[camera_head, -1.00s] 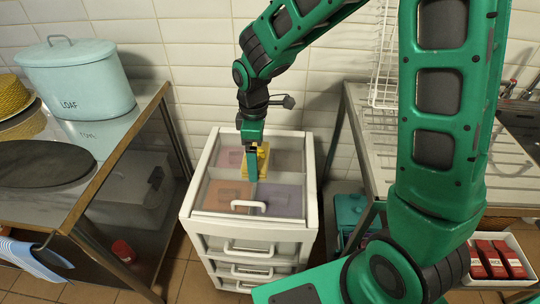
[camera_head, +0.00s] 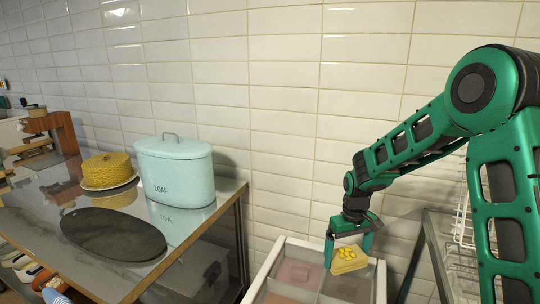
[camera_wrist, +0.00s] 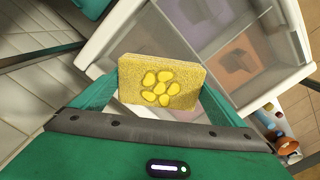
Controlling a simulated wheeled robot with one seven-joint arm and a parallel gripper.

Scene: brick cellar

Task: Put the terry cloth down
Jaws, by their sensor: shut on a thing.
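A folded yellow terry cloth (camera_head: 349,262) with raised yellow spots is held between the two fingers of my gripper (camera_head: 348,246). In the wrist view the cloth (camera_wrist: 160,72) is a thick pad, spotted face toward the camera, with my gripper's fingers (camera_wrist: 160,98) against its left and right sides. In the head view it appears over the back part of the white drawer unit (camera_head: 263,275). In the wrist view the unit (camera_wrist: 128,22) lies behind and beyond it. The exact height between cloth and unit cannot be told.
The unit's top has compartments with pink, orange and purple contents. To the left, a metal table (camera_head: 55,240) bears a pale blue loaf bin (camera_head: 175,172), a yellow woven dome (camera_head: 106,168) and a dark oval board (camera_head: 112,235). A metal rack (camera_head: 425,258) stands right of the unit.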

